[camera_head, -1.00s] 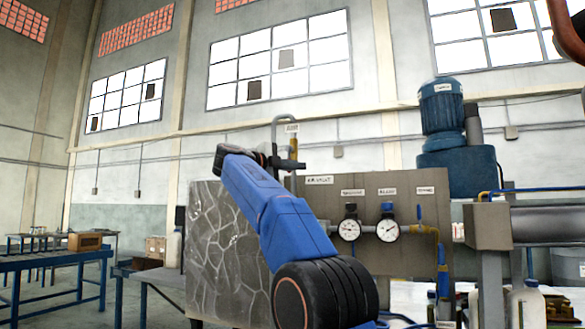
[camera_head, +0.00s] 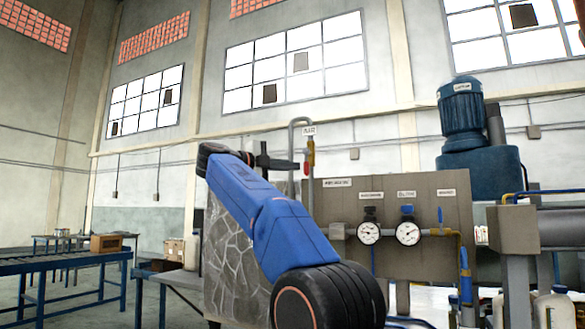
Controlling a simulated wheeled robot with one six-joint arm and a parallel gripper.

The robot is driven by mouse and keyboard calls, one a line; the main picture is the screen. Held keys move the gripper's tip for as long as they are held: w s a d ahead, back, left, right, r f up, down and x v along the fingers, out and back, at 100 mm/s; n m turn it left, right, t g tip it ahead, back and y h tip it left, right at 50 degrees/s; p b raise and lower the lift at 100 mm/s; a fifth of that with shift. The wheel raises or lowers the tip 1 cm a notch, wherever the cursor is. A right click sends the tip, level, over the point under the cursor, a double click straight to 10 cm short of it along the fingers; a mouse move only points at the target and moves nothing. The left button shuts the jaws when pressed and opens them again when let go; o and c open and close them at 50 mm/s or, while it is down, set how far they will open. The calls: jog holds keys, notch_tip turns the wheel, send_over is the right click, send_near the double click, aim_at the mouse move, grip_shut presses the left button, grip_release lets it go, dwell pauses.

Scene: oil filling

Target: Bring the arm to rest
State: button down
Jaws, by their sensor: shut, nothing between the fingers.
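My blue arm (camera_head: 265,220) rises from a black joint at the bottom middle and leans up to the left. It ends at a black wrist joint at the upper left of the arm. My gripper (camera_head: 284,163) shows small and dark just beyond the arm, pointing right, shut and empty. Its fingertips lie close in the picture to a red valve (camera_head: 308,164) on a grey bent pipe (camera_head: 291,140); I cannot tell whether they touch. The arm hides part of a grey stone-patterned block (camera_head: 228,262) behind it.
A panel (camera_head: 342,205) with two gauges stands right of the arm. A blue motor pump (camera_head: 462,115) and a grey post (camera_head: 514,232) are farther right. Blue-framed tables (camera_head: 75,265) and a brown box (camera_head: 105,243) stand at the left. The space above the arm is clear.

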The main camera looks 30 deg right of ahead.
jog(key=shift+r, duration=0.1)
jog(key=a+r+n+t+y, duration=0.2)
jog(key=a+r+n+t, duration=0.4)
jog(key=n+t, duration=0.85)
jog(key=s+a+f+n+t+y, duration=0.1)
jog(key=s+a+f+n+y, duration=0.1)
jog(key=a+f+n+y, duration=0.35)
jog(key=s+a+f+n+t+y, duration=0.1)
jog(key=s+a+f+n+y, duration=0.1)
jog(key=f+n+y, duration=0.5)
jog(key=s+a+f+n+t+y, duration=0.1)
jog(key=s+a+f+n+y, duration=0.2)
jog(key=f, duration=0.5)
jog(key=s+a+f+n+g+y, duration=0.15)
jog(key=s+f+g, duration=0.4)
jog(key=f, duration=0.85)
jog(key=s+f+n+g+y, duration=0.2)
jog(key=s+f, duration=0.6)
jog(key=f, duration=0.5)
jog(key=s+d+f+g+h, duration=0.1)
jog(key=s+d+f+g, duration=0.1)
jog(key=s+f, duration=0.8)
jog(key=s+d+f+g+h, duration=0.1)
jog(key=s+d+f+g, duration=0.2)
jog(key=s+f, duration=0.8)
notch_tip(320, 180, down, 3)
jog(key=shift+r+g+h, duration=0.1)
jog(key=shift+g+h, duration=0.3)
jog(key=shift+g, duration=0.8)
